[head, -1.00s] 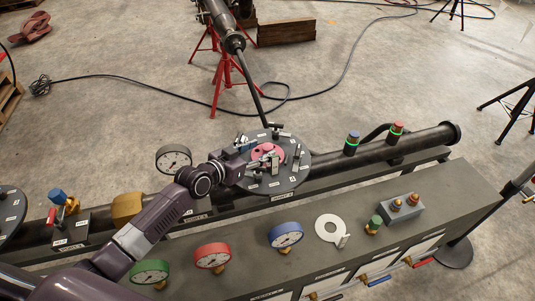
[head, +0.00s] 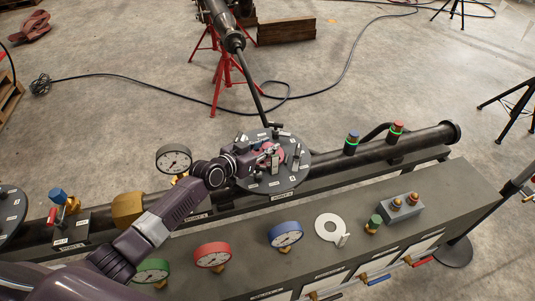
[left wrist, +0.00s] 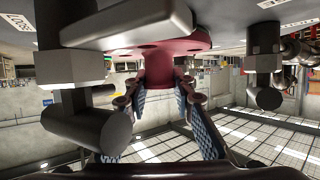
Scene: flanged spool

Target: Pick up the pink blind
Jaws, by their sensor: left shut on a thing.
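The pink blind (head: 278,147) is at the dark round flange plate (head: 291,181) on the pipe, partly hidden behind my left gripper. My left gripper (head: 268,153) reaches it from the left and is shut on it. In the left wrist view the pink blind (left wrist: 180,42) is close at the top. Its narrower part sits between the blue-padded fingers of my left gripper (left wrist: 160,90). I cannot tell whether the blind touches the plate. My right gripper is not in view.
Upright clamps (head: 296,157) and small posts stand around the plate. The bench in front carries red (head: 213,255) and blue (head: 286,235) gauges, a white ring (head: 331,228) and a grey button box (head: 400,211).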

